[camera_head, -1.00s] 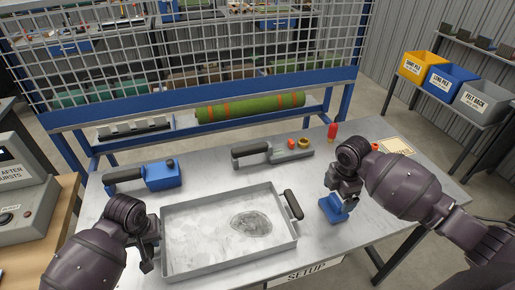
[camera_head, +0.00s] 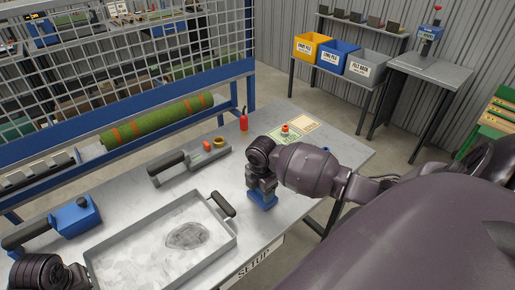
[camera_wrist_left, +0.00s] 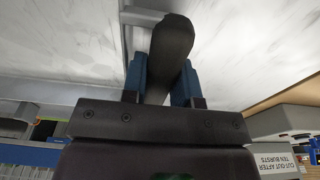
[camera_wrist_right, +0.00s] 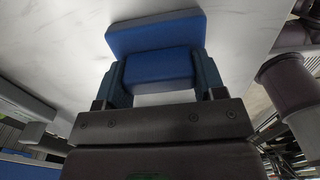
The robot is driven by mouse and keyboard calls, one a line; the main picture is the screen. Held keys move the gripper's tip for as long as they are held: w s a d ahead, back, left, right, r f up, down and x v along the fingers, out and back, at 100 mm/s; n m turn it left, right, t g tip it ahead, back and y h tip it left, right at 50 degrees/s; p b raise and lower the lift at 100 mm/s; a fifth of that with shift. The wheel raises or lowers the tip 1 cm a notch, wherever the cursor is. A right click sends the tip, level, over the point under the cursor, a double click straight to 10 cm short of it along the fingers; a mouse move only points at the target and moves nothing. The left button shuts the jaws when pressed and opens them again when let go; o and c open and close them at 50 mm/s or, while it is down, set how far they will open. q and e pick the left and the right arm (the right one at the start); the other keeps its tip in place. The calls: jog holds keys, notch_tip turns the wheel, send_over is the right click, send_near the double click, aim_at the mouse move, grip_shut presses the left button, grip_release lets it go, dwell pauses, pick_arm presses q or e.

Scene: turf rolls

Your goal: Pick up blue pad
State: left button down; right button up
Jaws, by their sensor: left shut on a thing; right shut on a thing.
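The blue pad (camera_head: 262,201) is a small block with a wider base plate, at the table's front edge right of the metal tray (camera_head: 150,215). My right gripper (camera_head: 262,184) is shut on the block part. In the right wrist view the blue pad (camera_wrist_right: 156,33) shows between and beyond the fingers of my right gripper (camera_wrist_right: 158,70), with the pale table behind. I cannot tell whether it touches the table. In the left wrist view my left gripper (camera_wrist_left: 165,80) is shut on the tray's dark handle (camera_wrist_left: 172,42). Its fingers are not visible in the head view.
A grey tool (camera_head: 190,162) and a blue tool (camera_head: 73,218) lie behind the tray. A red bottle (camera_head: 243,121) and a cream card (camera_head: 305,123) are at the back. A green turf roll (camera_head: 155,122) lies beyond. Bins (camera_head: 338,58) stand on a rack behind.

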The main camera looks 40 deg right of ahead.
jog(key=shift+r, duration=5)
